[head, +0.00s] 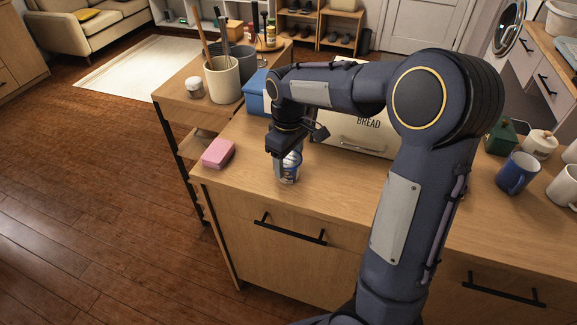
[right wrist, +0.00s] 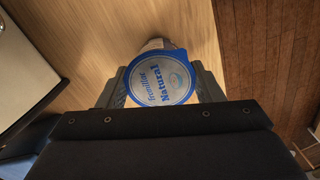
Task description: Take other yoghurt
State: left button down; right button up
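The fingers of my right gripper (right wrist: 162,88) lie on both sides of the cup, close against the lid. I cannot tell whether they press on it. The cup's base appears to be on the counter. No second yoghurt shows. My left gripper is out of view.
A pink sponge (head: 218,153) lies left of the cup. A bread box (head: 352,137) and a blue box (head: 258,94) stand behind. A utensil crock (head: 222,80) is at back left. A blue mug (head: 517,173) stands right. My right arm hides the middle counter.

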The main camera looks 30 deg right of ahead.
jog(key=c, duration=0.3)
jog(key=shift+r, duration=0.1)
jog(key=shift+c, duration=0.2)
